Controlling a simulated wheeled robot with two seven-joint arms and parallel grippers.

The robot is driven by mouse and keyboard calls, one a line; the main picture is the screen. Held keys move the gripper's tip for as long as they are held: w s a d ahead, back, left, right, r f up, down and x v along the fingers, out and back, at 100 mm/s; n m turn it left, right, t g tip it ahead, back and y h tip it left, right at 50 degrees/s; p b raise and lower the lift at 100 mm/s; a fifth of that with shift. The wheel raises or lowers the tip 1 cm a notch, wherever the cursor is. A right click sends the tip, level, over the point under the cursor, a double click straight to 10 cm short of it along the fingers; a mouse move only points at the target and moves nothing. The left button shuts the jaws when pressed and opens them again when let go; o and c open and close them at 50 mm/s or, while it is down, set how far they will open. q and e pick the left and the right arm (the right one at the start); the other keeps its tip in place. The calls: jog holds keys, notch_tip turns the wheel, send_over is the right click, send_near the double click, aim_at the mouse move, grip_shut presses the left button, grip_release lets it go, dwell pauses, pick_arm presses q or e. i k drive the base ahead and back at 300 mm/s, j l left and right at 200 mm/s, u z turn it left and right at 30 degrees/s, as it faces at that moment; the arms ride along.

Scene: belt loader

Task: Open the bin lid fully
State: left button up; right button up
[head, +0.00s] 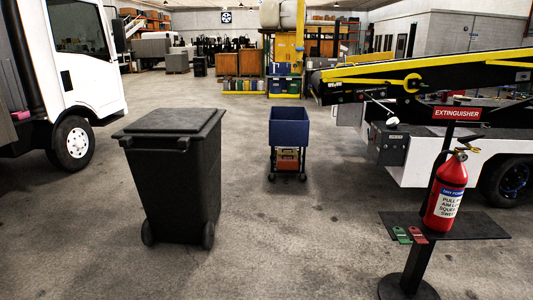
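A dark grey wheeled bin (173,190) stands upright on the concrete floor, left of the picture's middle. Its lid (172,123) lies flat and closed on top. Two small wheels show at its base. Neither of my grippers shows in the head view, so where they are relative to the bin cannot be told.
A blue cart (289,127) stands behind the bin to the right. A stand (447,224) with a red fire extinguisher (446,192) is at the front right. A white truck (75,60) is at the left, a belt loader (430,80) at the right. Floor around the bin is clear.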

aim_at(185, 125)
jog(key=i+u, duration=0.1)
jog(key=i, duration=4.9)
jog(key=i+l+u, duration=0.15)
jog(key=i, duration=0.4)
jog(key=i+l+u, duration=0.2)
jog(key=i, duration=0.35)
jog(key=i+l+u, duration=0.15)
jog(key=i, duration=0.35)
jog(key=i+u, duration=0.25)
jog(key=u, duration=0.2)
jog(key=i+l+u, duration=0.15)
jog(key=u, duration=0.35)
jog(key=i+l+u, duration=0.25)
jog(key=u, duration=0.2)
jog(key=i+l+u, duration=0.25)
jog(key=u, duration=0.2)
jog(key=i+l+u, duration=0.2)
jog(key=l+u, duration=0.2)
jog(key=i+l+u, duration=0.2)
jog(key=u, duration=0.15)
jog(key=l+u, duration=0.4)
jog(key=l, duration=0.15)
jog(key=i+l+u, duration=0.1)
jog(key=l+u, duration=0.15)
jog(key=u, duration=0.25)
jog(key=i+l+u, duration=0.1)
jog(key=l+u, duration=0.2)
jog(key=u, duration=0.2)
jog(key=l+u, duration=0.3)
jog(key=u, duration=0.15)
